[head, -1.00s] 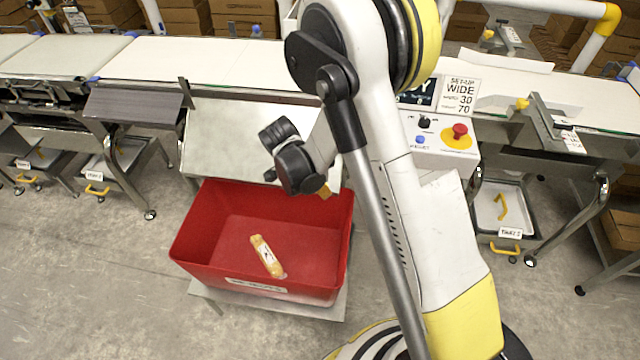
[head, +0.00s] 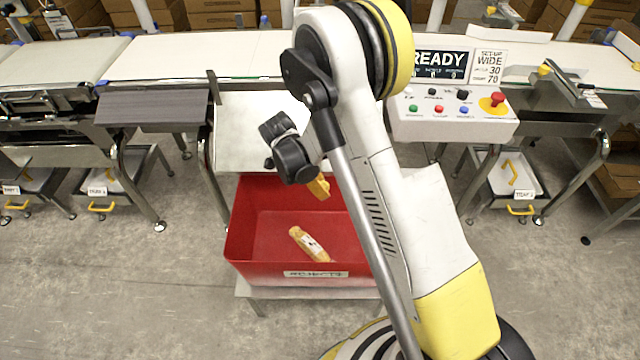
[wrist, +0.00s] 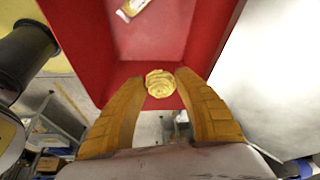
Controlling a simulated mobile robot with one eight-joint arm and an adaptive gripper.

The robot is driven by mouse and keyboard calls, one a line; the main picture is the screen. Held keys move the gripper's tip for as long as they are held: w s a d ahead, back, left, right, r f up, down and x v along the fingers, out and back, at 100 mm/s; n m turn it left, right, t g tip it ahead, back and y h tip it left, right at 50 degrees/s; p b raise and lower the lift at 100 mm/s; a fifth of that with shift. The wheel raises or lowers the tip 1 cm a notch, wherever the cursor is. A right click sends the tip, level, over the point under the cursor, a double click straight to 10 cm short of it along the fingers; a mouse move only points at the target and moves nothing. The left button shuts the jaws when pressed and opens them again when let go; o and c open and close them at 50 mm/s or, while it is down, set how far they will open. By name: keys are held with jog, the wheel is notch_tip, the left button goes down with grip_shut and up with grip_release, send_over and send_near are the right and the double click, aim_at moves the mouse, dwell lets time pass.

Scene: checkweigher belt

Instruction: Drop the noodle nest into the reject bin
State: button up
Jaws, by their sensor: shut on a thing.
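The noodle nest (wrist: 160,83) is a pale yellow, coiled lump between my fingertips in the wrist view. My gripper (wrist: 155,88), with its two orange-yellow fingers, is shut on it. In the head view my gripper (head: 320,187) is over the rear part of the red reject bin (head: 250,268), and I cannot make out the nest there. The bin's red wall (wrist: 80,35) also shows behind the nest in the wrist view. The bin stands upright with its top open and a label on its front.
A wrapped yellow packet (head: 308,244) lies on the bin floor; it also shows in the wrist view (wrist: 132,8). A pale sloping chute (head: 245,135) is behind the bin. The conveyor belt (head: 200,60) and the control box (head: 455,122) with a red button stand behind. The floor left of the bin is clear.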

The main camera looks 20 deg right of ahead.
notch_tip(320, 180, down, 5)
jog(key=shift+r+b, duration=0.2)
jog(key=shift+b, duration=0.9)
jog(key=o, duration=0.9)
jog(key=shift+o, duration=0.2)
jog(key=shift+a+r, duration=0.1)
jog(key=v, duration=1.1)
jog(key=shift+r, duration=0.4)
jog(key=shift+s+a, duration=0.1)
